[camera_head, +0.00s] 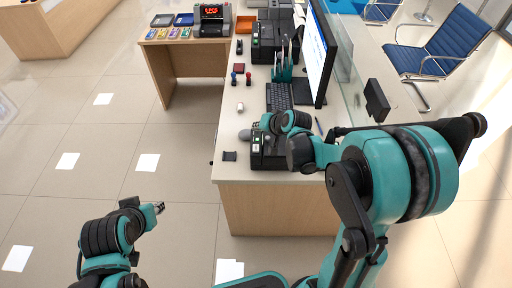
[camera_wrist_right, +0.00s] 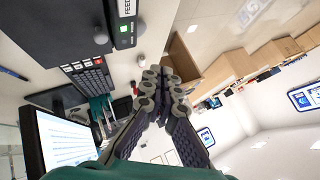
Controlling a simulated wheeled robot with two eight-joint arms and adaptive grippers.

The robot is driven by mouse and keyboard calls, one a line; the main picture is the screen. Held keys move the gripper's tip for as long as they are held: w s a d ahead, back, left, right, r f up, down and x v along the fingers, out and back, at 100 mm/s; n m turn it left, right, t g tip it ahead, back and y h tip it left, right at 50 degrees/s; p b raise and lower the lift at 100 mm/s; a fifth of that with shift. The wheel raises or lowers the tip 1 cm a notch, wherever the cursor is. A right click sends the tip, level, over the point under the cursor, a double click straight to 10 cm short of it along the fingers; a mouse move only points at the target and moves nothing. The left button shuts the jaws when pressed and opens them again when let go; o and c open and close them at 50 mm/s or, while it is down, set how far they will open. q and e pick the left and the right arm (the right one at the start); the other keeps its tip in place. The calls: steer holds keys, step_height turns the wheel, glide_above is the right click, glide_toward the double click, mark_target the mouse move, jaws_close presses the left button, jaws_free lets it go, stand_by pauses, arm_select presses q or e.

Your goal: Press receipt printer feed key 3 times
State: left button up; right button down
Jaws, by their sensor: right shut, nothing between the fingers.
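The receipt printer (camera_head: 270,160) is a black box near the front end of the counter, partly hidden behind my right arm. Its green-lit key (camera_head: 256,149) shows on its left part. In the right wrist view the printer (camera_wrist_right: 70,25) fills the upper left, with a green key (camera_wrist_right: 124,29) beside a FEED label (camera_wrist_right: 126,7). My right gripper (camera_head: 246,134) is just beyond the key in the head view. In the wrist view its fingers (camera_wrist_right: 165,76) are together and empty, apart from the key. My left gripper (camera_head: 159,208) hangs over the floor, its finger gap too small to judge.
On the counter (camera_head: 226,173) are a keyboard (camera_head: 279,96), a monitor (camera_head: 318,55), a pen holder (camera_head: 282,73), stamps (camera_head: 241,78) and a small dark pad (camera_head: 229,156). A glass screen (camera_head: 345,75) edges the right side. Floor left of the counter is clear.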

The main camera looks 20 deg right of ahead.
mark_target(257, 149)
step_height(257, 149, down, 9)
steer(key=b, duration=0.7)
steer(key=shift+r, duration=0.1)
stand_by(1.4)
steer(key=shift+f+b, duration=0.4)
steer(key=shift+b, duration=0.1)
